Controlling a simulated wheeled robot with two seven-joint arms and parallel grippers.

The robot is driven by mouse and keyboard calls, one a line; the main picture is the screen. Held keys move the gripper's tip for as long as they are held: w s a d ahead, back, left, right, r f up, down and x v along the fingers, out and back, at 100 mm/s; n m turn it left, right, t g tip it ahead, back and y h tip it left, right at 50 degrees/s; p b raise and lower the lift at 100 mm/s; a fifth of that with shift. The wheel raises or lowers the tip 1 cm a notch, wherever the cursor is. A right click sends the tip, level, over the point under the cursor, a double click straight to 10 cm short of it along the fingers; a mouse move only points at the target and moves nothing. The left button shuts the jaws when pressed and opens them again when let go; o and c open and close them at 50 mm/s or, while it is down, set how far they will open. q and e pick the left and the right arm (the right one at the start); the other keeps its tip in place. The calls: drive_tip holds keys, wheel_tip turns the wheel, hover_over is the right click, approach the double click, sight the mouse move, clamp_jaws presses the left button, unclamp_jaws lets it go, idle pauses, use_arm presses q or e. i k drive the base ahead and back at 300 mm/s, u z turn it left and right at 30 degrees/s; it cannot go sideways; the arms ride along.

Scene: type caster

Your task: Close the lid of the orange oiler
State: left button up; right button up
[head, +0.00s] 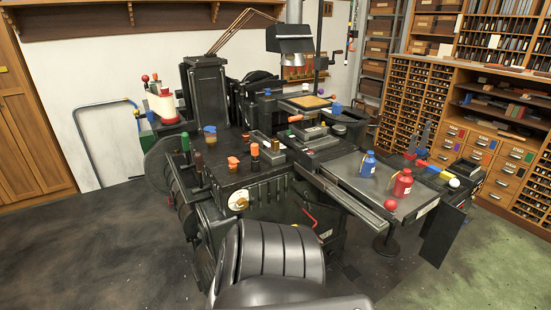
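A small orange object (233,163), which looks like the orange oiler, sits on the black machine top left of the picture's middle. It is too small to tell how its lid stands. A dark post with an orange top (254,150) stands just right of it. Neither of my grippers shows in the head view, so nothing of mine is seen near the orange object.
A blue bottle (368,164) and a red bottle (403,183) stand on the grey tray (345,172) at the right. A dark ribbed form (275,250) fills the bottom centre. Open floor lies left.

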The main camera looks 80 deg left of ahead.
sight(233, 160)
drive_tip(key=u, duration=0.55)
drive_tip(key=i, duration=1.55)
drive_tip(key=u, duration=1.9)
drive_tip(key=i, duration=0.8)
drive_tip(key=u, duration=0.75)
